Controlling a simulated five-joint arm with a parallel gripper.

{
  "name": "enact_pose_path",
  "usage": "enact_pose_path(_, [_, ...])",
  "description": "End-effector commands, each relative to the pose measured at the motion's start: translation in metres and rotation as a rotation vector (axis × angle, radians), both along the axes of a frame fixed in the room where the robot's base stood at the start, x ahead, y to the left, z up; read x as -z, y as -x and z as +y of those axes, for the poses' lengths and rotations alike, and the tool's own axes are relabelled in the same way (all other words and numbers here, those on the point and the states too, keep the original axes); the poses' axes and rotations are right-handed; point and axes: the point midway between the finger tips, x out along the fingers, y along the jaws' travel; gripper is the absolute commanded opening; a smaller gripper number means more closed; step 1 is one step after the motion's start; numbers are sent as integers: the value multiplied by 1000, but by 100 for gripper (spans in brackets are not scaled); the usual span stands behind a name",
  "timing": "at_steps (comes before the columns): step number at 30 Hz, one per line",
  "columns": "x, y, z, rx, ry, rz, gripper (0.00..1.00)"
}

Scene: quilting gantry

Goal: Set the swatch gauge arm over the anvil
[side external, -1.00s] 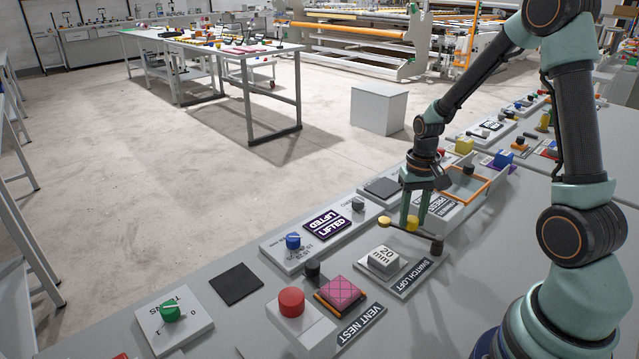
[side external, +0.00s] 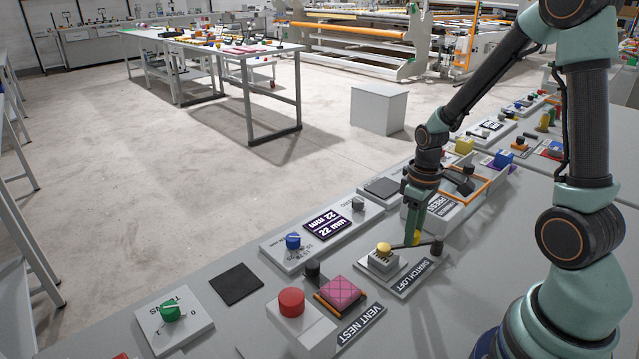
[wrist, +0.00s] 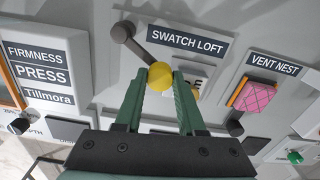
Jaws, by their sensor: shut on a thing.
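The swatch gauge arm is a dark bar running from a dark pivot post (side external: 436,246) on the SWATCH LOFT plate (side external: 402,284). Its yellow tip (side external: 384,248) lies over the pale anvil block (side external: 384,263) in the side view; a gap between them cannot be made out. My gripper (side external: 416,243) is shut on the arm's yellow knob (wrist: 161,76), between the pivot and the tip. In the wrist view the bar (wrist: 139,49) runs from the post (wrist: 123,31) to the knob, and the block (wrist: 198,84) is partly hidden behind my right finger.
A display (side external: 327,225) reads 22 mm. The VENT NEST with a pink quilted pad (side external: 341,291) and a red button (side external: 291,302) stand to the near left. The FIRMNESS PRESS (side external: 440,207) stands close behind my gripper. A dark square pad (side external: 236,284) lies farther left.

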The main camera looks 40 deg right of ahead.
Motion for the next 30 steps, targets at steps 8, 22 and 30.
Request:
enact_pose_path(8, [-1,3,2,-53,0,0,0])
enact_pose_path(22, [-1,4,2,-59,-1,3,65])
enact_pose_path(30, [0,4,2,-58,0,1,69])
